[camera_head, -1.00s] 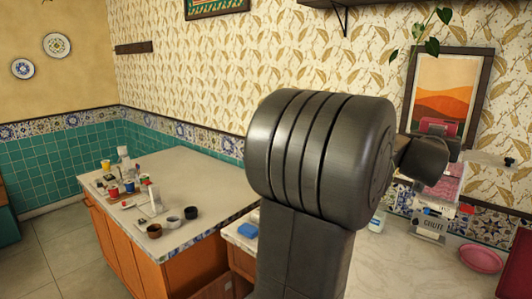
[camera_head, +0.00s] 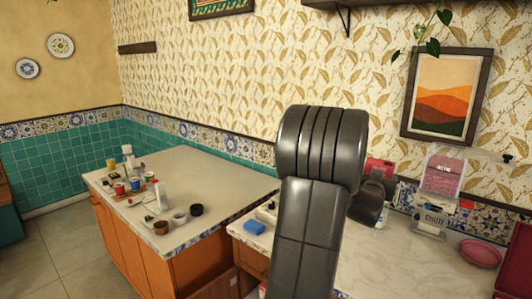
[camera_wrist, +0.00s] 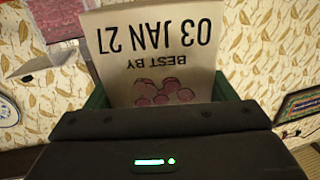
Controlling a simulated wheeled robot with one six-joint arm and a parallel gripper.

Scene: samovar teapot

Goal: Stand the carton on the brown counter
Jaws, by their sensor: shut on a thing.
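The carton (camera_wrist: 155,62) fills the upper middle of the wrist view. Its pale face shows "BEST BY 03 JAN 27" upside down and pink round fruit. My gripper (camera_wrist: 160,98) is shut on it, with green finger edges showing at both sides. In the head view my arm hides most of the gripper; a red piece (camera_head: 379,167) beside the arm's end may be part of the carton. Two counters have pale marble tops and orange-brown fronts: the left one (camera_head: 190,165) and the right one (camera_head: 400,262). I cannot tell which is the brown counter.
Cups, bowls and small items, including a dark bowl (camera_head: 196,210), crowd the left counter's near side; its far part is clear. A blue sponge (camera_head: 254,226), a chute dispenser (camera_head: 432,219) and a pink bowl (camera_head: 480,252) stand on the right counter.

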